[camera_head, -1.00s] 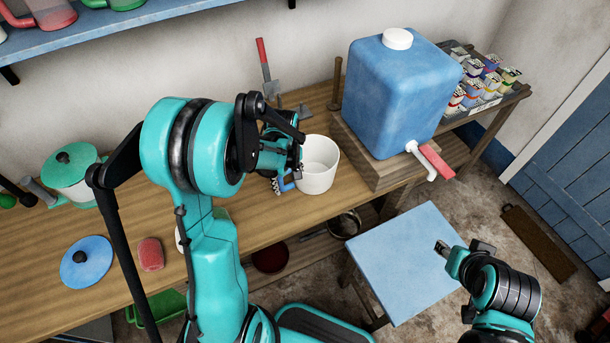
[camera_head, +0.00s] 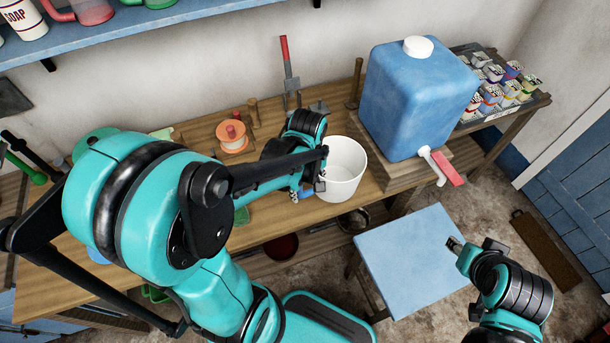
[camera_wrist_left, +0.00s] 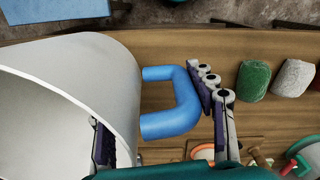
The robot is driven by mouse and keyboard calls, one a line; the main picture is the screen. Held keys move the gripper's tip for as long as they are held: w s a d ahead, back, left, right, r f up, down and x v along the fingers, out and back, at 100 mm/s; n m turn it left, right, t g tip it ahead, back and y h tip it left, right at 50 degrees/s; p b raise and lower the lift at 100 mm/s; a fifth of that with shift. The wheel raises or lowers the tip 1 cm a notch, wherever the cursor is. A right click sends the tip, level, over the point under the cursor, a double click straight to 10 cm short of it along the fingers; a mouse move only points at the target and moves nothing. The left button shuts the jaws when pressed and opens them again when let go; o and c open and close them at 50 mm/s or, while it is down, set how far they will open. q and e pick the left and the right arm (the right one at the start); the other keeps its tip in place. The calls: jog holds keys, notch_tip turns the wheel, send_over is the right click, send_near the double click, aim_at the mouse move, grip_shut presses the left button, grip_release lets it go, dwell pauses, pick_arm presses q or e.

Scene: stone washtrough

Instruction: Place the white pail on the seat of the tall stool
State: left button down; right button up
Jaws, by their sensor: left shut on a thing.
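The white pail (camera_head: 343,175) is upright at the bench's front edge, left of the blue jug; I cannot tell whether it touches the bench. My left gripper (camera_head: 308,190) is at its left side, shut on it. In the left wrist view, one finger is inside the pail (camera_wrist_left: 60,95) and the other lies outside its blue handle (camera_wrist_left: 180,105). The tall stool's square blue seat (camera_head: 415,262) is bare, lower than the bench and in front of it to the right. My right gripper (camera_head: 455,243) is over the seat's right edge; its finger opening is unclear.
The blue jug (camera_head: 415,100), with a red-handled tap (camera_head: 440,168), stands on a wooden block right of the pail. A spool (camera_head: 232,138) and a red-handled tool (camera_head: 287,70) are behind on the bench (camera_head: 210,185). A blue shelf (camera_head: 150,25) crosses above.

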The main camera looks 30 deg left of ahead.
aim_at(328, 176)
pick_arm(q)
jog(key=w+d+f+m+b, duration=0.1)
jog(key=w+f+m, duration=0.1)
jog(key=m, duration=0.1)
jog(key=w+d+f+m, duration=0.1)
jog(key=w+f+m, duration=0.1)
jog(key=w+m, duration=0.1)
jog(key=w+d+f+m+b, duration=0.1)
jog(key=w+f+m, duration=0.1)
jog(key=m, duration=0.2)
jog(key=shift+w+d+m+b, duration=0.25)
jog(key=shift+w+m+b, duration=0.05)
jog(key=shift+w+m, duration=0.1)
jog(key=shift+w+d+f+m, duration=0.15)
jog(key=shift+w+f+m, duration=0.2)
jog(key=shift+m, duration=0.25)
